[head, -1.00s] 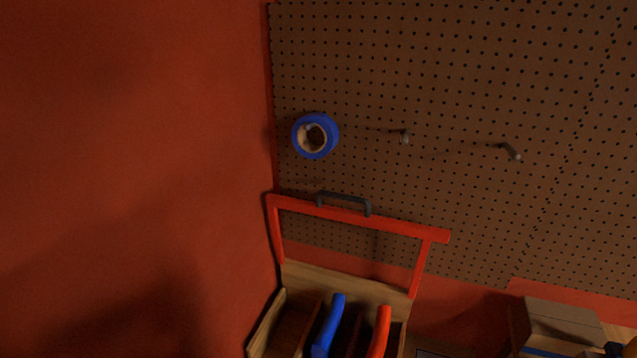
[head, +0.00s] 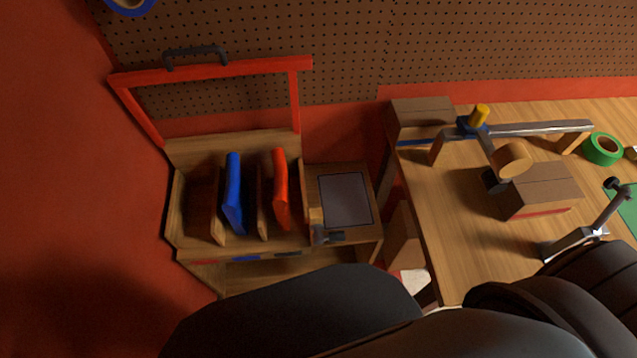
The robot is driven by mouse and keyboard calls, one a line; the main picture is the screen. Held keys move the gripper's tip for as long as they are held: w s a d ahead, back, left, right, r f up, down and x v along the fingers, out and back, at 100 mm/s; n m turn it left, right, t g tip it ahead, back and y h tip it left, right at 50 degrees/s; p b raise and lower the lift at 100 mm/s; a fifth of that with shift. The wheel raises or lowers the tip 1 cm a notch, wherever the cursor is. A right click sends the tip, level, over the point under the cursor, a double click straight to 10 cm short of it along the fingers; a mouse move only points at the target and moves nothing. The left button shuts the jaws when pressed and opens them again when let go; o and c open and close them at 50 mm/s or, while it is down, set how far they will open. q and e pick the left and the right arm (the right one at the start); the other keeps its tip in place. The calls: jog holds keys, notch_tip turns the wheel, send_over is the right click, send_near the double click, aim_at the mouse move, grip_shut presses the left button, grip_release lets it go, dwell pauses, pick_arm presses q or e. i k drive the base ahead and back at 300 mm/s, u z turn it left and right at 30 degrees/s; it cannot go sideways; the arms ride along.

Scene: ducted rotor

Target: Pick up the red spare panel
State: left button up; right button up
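The red spare panel (head: 281,190) stands upright, slightly tilted, in a slot of a wooden rack (head: 172,215) at the left of the head view. A blue panel (head: 234,195) stands in the slot to its left, apart from it. Wooden dividers lie between the slots. The upper edge and front face of the red panel show; its lower part is hidden in the rack. Neither of my grippers shows. Large dark parts of my own body fill the bottom of the view, and nothing touches the red panel.
A red frame (head: 215,72) with a dark handle rises behind the rack. A grey plate (head: 345,199) lies just right of the slots. Further right, a wooden bench (head: 450,215) holds boxes, a metal bar, green tape (head: 602,149) and a metal lever device (head: 575,242).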

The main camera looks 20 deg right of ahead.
aim_at(281, 201)
jog(key=z, duration=0.75)
jog(key=k, duration=1.3)
jog(key=z, duration=0.9)
jog(key=i, duration=1.25)
jog(key=u, duration=0.6)
